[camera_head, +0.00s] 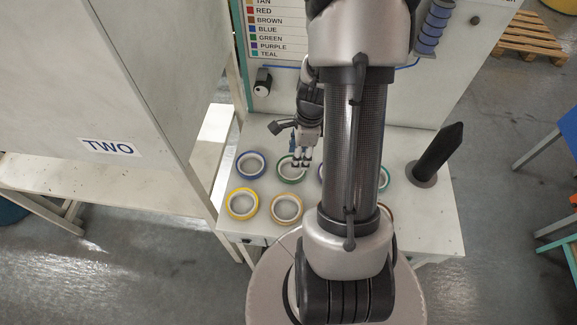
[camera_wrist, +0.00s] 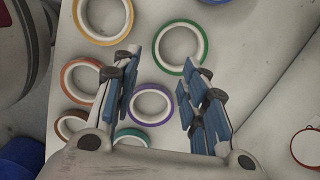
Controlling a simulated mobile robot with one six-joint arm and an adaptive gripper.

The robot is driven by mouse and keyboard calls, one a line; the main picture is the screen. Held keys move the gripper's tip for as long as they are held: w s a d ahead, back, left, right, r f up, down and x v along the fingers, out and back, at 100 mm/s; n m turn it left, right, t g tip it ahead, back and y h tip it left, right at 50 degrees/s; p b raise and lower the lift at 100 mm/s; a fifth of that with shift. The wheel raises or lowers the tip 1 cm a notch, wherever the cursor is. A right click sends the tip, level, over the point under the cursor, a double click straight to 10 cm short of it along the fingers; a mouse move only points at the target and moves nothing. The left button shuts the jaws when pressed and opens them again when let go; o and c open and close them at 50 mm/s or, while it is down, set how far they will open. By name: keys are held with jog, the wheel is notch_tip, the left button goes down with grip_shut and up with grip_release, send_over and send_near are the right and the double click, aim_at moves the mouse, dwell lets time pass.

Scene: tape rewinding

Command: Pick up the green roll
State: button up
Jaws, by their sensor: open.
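The green roll (camera_head: 281,174) lies flat on the white table between the blue and purple rolls. My gripper (camera_head: 302,162) is above it and partly covers its right side in the head view. In the wrist view the green roll (camera_wrist: 155,47) lies just beyond the fingertips, a white ring with a green outer edge. My gripper (camera_wrist: 161,58) is open there with its blue-padded fingers spread and nothing held. The purple roll (camera_wrist: 134,107) shows between the fingers, lower down on the table.
A blue roll (camera_head: 238,166), yellow roll (camera_head: 229,207) and tan roll (camera_head: 274,211) lie nearby on the table. A black upright post (camera_head: 440,150) stands at the right. A panel with a colour list (camera_head: 268,30) stands behind. A cabinet marked TWO (camera_head: 150,90) stands left.

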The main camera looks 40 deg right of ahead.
jog(key=b, duration=0.3)
send_over(293, 179)
jog(key=f, duration=0.7)
jog(key=shift+d+f, duration=0.25)
jog(key=shift+d, duration=0.15)
jog(key=f+b, duration=0.1)
jog(key=f, duration=0.2)
jog(key=f+b, duration=0.1)
jog(key=f, duration=0.1)
jog(key=shift+a+b, duration=0.3)
jog(key=shift+b, duration=0.05)
grip_shut()
